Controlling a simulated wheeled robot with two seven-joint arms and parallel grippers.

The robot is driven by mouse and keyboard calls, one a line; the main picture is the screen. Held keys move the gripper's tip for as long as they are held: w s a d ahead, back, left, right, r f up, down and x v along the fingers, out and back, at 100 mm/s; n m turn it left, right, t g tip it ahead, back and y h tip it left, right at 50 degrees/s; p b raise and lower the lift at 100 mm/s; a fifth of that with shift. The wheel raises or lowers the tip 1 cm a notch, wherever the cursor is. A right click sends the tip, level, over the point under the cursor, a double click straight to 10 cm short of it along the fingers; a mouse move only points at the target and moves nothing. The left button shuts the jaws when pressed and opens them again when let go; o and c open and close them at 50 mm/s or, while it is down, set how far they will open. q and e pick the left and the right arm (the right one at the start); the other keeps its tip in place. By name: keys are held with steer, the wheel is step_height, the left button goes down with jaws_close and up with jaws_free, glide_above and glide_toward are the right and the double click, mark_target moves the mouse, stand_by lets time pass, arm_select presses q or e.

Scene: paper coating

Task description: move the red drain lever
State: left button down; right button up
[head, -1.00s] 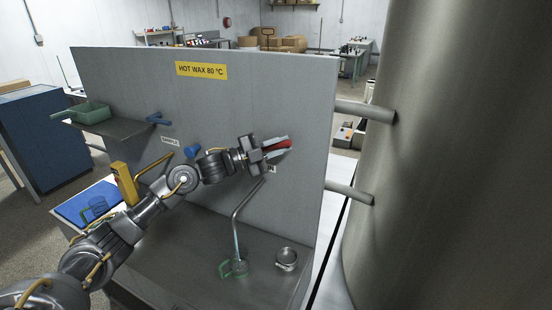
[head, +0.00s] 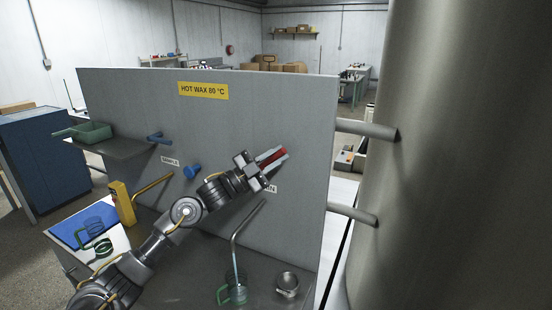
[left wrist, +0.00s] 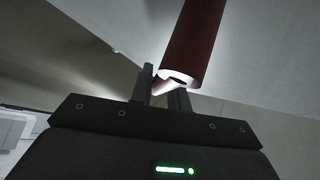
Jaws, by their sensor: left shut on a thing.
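The red drain lever (head: 272,156) is on the grey upright panel (head: 130,100), just above a white label partly hidden by my gripper. My left gripper (head: 273,161) is shut on the lever, its fingers on either side of it, pointing up and to the right. In the left wrist view the red grip (left wrist: 196,45) runs up from between the dark fingers (left wrist: 165,90). My right gripper is not in view.
A bent pipe (head: 242,222) below the lever leads down to a clear green-handled vessel (head: 238,290). A metal cup (head: 287,284) stands beside it. A blue lever (head: 192,172) and a yellow post (head: 122,203) are left of my gripper. A large tank (head: 470,150) fills the right.

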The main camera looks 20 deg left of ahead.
arm_select(q)
steer(key=c, duration=1.3)
jaws_free()
steer(key=shift+c, duration=0.2)
steer(key=shift+s+a+f, duration=0.2)
steer(key=shift+f, duration=0.05)
steer(key=b+v, duration=0.4)
steer(key=v, duration=0.6)
steer(key=shift+b, duration=0.3)
steer(key=shift+s+a+r, duration=0.1)
